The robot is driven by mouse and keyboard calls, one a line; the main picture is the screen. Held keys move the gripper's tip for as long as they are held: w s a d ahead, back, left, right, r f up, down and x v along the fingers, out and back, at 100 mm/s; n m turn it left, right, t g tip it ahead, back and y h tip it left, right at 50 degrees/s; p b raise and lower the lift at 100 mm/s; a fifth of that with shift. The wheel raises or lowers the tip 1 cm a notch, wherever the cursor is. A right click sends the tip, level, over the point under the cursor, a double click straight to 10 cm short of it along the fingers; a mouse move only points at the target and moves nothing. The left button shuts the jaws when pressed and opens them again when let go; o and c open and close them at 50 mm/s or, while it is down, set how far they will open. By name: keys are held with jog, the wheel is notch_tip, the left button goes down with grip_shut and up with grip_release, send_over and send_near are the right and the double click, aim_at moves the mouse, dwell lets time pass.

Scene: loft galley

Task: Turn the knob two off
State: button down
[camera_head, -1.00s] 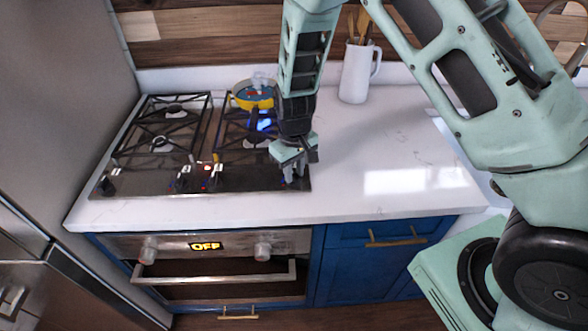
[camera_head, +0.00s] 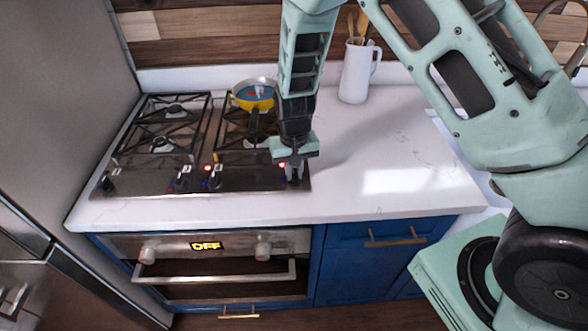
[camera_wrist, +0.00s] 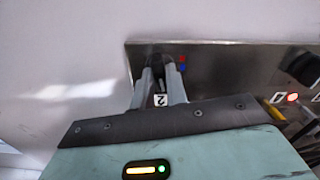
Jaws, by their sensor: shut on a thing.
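My gripper (camera_head: 294,176) points down at the right end of the cooktop's front control strip. It is shut on the rightmost knob, knob two (camera_wrist: 155,61), which is dark and mostly hidden by the fingers. The wrist view shows both fingers (camera_wrist: 157,78) around the knob. A white tag reading "2" (camera_wrist: 160,100) shows between them. Small red and blue marks (camera_wrist: 182,62) lie beside the knob. No flame shows at the right-hand burners.
Other knobs (camera_head: 214,180) stand to the left on the strip. A white utensil jug (camera_head: 355,72) stands behind, on the right. The right countertop (camera_head: 400,150) is clear.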

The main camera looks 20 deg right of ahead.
aim_at(294, 173)
jog(key=shift+r+m, duration=0.1)
jog(key=shift+m, duration=1)
jog(key=shift+w, duration=0.1)
jog(key=c, duration=1.4)
grip_release()
notch_tip(294, 173, up, 17)
jog(key=b, duration=0.2)
jog(key=shift+r+b, duration=0.2)
jog(key=shift+b, duration=0.15)
